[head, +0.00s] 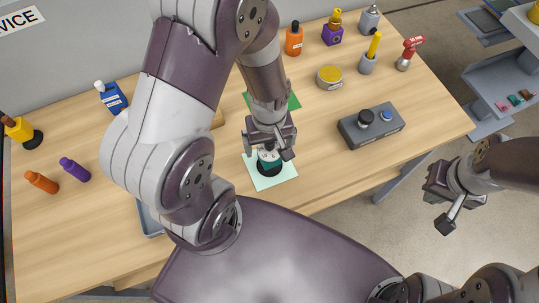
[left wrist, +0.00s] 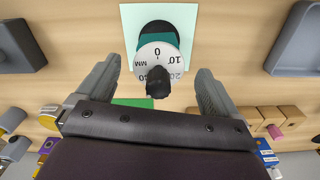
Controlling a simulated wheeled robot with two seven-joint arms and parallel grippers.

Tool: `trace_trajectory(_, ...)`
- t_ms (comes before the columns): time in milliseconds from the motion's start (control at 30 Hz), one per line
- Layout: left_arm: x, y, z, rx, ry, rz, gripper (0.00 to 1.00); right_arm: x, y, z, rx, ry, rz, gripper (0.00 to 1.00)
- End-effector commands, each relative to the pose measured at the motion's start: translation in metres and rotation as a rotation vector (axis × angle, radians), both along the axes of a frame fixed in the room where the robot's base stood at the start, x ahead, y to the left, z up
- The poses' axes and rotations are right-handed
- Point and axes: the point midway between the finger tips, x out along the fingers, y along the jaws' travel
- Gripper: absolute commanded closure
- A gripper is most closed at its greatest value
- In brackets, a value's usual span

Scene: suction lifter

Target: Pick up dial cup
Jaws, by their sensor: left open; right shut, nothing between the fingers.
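The dial cup (head: 268,168) stands on a pale green mat (head: 284,181) near the table's front edge. In the left wrist view it has a white dial face (left wrist: 150,57) with numbers and "MM", a dark teal and black body, and a black knob (left wrist: 158,88). My left gripper (head: 268,152) is directly over it, pointing down and partly hiding it. In the left wrist view the open fingers (left wrist: 158,75) stand on either side of the knob, with gaps visible. My right gripper (head: 447,197) is shut and empty, off the table's right side.
A grey box (head: 392,132) with a black knob and blue button sits to the right. A yellow tin (head: 330,77) and several bottles stand behind. Purple (head: 75,169) and orange (head: 42,182) bottles lie at left. A blue-grey tray (head: 149,219) is partly hidden by my arm.

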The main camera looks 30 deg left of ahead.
Motion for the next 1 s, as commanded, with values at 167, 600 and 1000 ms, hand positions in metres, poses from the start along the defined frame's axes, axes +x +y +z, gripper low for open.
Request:
trace_trajectory(167, 0.0, 0.0, -0.024, 0.0, 0.001, 0.0, 0.06, 0.0, 0.0, 0.0, 0.0, 0.0, 0.0, 1.0)
trace_trajectory(600, 0.001, 0.0, -0.025, 0.0, -0.001, -0.001, 0.78, 0.0, 0.0, 0.0, 0.0, 0.0, 0.0, 1.0)
trace_trajectory(1000, 0.001, 0.0, -0.016, 0.0, -0.003, -0.001, 0.89, 0.0, 0.0, 0.0, 0.0, 0.0, 0.0, 1.0)
